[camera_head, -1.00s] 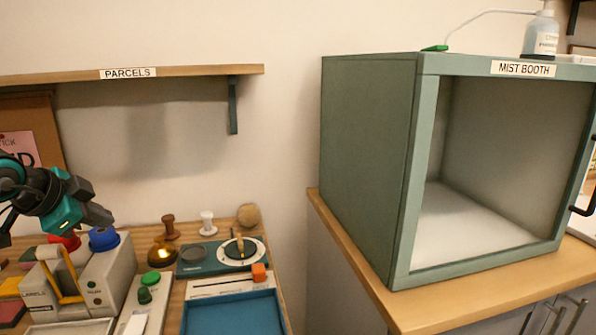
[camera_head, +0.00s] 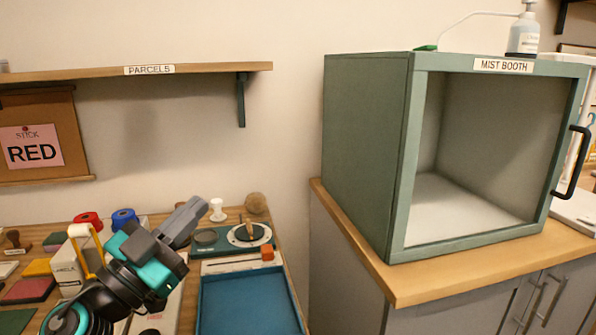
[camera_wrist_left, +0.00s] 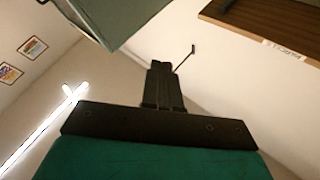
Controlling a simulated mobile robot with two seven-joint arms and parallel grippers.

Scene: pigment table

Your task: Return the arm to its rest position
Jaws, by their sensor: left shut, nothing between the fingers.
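My left arm comes in from the lower left in the head view, and its left gripper (camera_head: 192,212) is above the back of the work table (camera_head: 150,218). The gripper points up and to the right. In the left wrist view the gripper's two dark fingers (camera_wrist_left: 162,68) are together and nothing shows between them. Part of the label maker and the tools behind my arm is hidden. My right gripper is not in view.
The green mist booth (camera_head: 365,150) stands on a wooden-topped cabinet at the right, its front open. A blue tray (camera_head: 250,305) lies at the table's front right. The parcels shelf (camera_head: 200,69) runs along the wall above the table.

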